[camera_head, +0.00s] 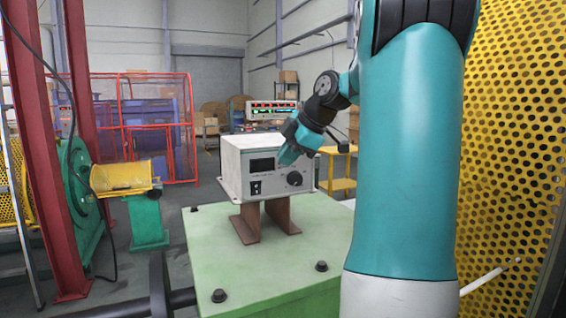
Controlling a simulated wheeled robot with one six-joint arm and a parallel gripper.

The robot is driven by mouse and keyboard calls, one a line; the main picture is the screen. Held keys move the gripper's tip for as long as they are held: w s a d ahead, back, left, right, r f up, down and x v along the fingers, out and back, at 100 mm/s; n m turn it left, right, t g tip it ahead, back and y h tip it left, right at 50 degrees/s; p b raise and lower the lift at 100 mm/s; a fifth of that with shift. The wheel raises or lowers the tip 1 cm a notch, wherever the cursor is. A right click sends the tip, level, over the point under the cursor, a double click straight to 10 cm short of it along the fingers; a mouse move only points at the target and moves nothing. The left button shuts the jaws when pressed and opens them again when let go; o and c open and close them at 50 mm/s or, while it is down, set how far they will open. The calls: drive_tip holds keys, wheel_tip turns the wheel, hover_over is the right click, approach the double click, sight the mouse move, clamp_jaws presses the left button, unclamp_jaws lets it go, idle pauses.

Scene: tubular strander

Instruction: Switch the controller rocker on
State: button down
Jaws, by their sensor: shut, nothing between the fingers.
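The controller is a white box (231,170) with a dark display, standing on two brown metal supports. Its black rocker (256,187) is low on the left of the front face, below the display. The rocker is too small to tell which side is pressed. My gripper (287,157) reaches down from the upper right to the front of the box, above and right of the rocker. It is shut and empty, apart from the rocker. It covers part of the upper front face; whether it touches the box cannot be told.
A black knob (294,178) sits right of the rocker. The box stands on a green machine top (215,262) with several dark bolts. A yellow perforated guard (510,130) stands at the right. A red post (45,150) and a yellow drum (122,176) are at the left.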

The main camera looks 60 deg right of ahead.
drive_tip(key=w+a+f+m+g+y, duration=0.1)
drive_tip(key=w+a+f+y, duration=0.15)
drive_tip(key=a, duration=0.85)
drive_tip(key=w+a+f+g+y, duration=0.1)
drive_tip(key=a+f+g, duration=0.15)
drive_tip(key=a, duration=0.95)
drive_tip(key=s+a+f+m+g, duration=0.1)
drive_tip(key=s+a+f, duration=0.3)
drive_tip(key=s+a, duration=0.4)
drive_tip(key=s+a+f+m+g, duration=0.1)
drive_tip(key=s+a+f+g, duration=0.2)
drive_tip(key=s+a, duration=0.5)
drive_tip(key=shift+s+a+f+m, duration=0.35)
drive_tip(key=shift+a+f, duration=0.3)
drive_tip(key=shift+a, duration=0.25)
